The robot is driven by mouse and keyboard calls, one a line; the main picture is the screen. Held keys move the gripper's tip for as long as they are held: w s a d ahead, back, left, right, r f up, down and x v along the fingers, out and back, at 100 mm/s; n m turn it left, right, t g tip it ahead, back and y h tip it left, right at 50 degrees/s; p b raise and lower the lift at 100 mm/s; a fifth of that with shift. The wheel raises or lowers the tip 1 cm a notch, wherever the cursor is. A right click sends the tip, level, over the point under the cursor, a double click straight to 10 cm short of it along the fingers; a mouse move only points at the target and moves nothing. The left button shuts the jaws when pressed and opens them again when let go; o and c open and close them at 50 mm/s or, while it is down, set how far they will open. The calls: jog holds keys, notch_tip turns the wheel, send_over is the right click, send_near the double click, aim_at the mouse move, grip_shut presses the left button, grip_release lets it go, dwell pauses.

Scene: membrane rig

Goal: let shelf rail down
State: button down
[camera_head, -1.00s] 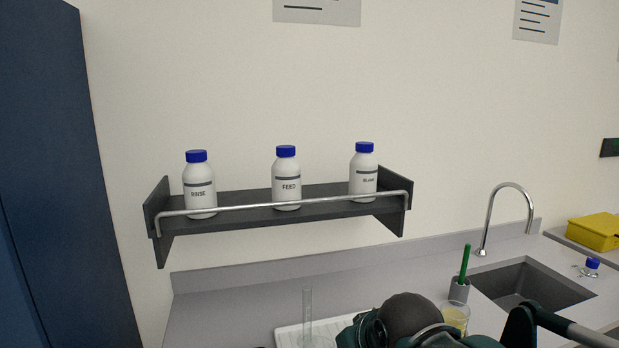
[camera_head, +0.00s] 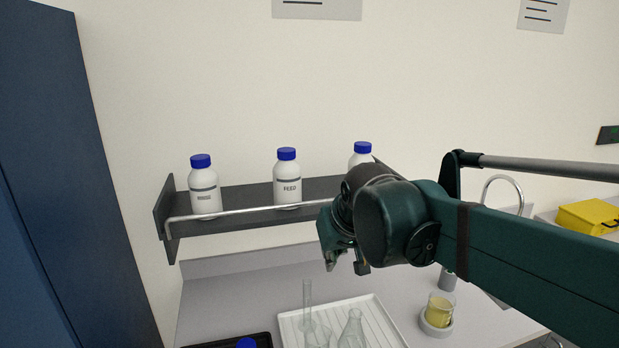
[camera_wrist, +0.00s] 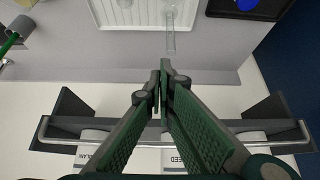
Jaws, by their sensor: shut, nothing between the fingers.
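The shelf rail (camera_head: 250,210) is a thin silver bar with bent ends, running along the front of the dark wall shelf (camera_head: 245,194). It stands up across the lower part of the bottles. My gripper (camera_head: 345,268) points down in front of the shelf's right part, below rail height, and hides the rail's right end in the head view. In the wrist view my gripper (camera_wrist: 160,78) has its fingertips together with nothing between them. The rail (camera_wrist: 65,145) also crosses the lower part of that view, behind the fingers. I see no contact with it.
On the shelf stand a rinse bottle (camera_head: 205,190), a feed bottle (camera_head: 287,180) and a third blue-capped bottle (camera_head: 361,153), partly hidden by my arm. Below, a white tray (camera_head: 385,325) holds glassware. A yellow beaker (camera_head: 439,312) stands beside it. A blue cabinet (camera_head: 60,180) is at left.

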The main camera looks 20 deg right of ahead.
jog(key=p, duration=1.2)
send_near(312, 203)
notch_tip(312, 203, up, 3)
jog(key=w, duration=0.2)
jog(key=shift+w+r+p, duration=0.25)
jog(key=shift+w+p, duration=0.15)
jog(key=shift+w, duration=0.25)
jog(key=shift+p+x, duration=0.45)
jog(key=shift+x, duration=4.55)
jog(key=shift+s+t+b, duration=0.3)
jog(key=shift+s+b, duration=0.05)
jog(key=shift+s, duration=0.3)
jog(key=shift+s+f+t+b, duration=0.1)
jog(key=shift+s+t+b, duration=0.6)
jog(key=shift+s+t, duration=0.35)
jog(key=s+t+b, duration=0.1)
jog(key=t+b, duration=0.1)
jog(key=s+f+t+b, duration=0.1)
jog(key=s+t+b, duration=0.1)
jog(key=b, duration=0.1)
jog(key=s+f+t+b, duration=0.1)
jog(key=s+t+b, duration=0.1)
jog(key=t+b, duration=0.1)
jog(key=shift+s+b, duration=0.1)
jog(key=shift+b, duration=0.3)
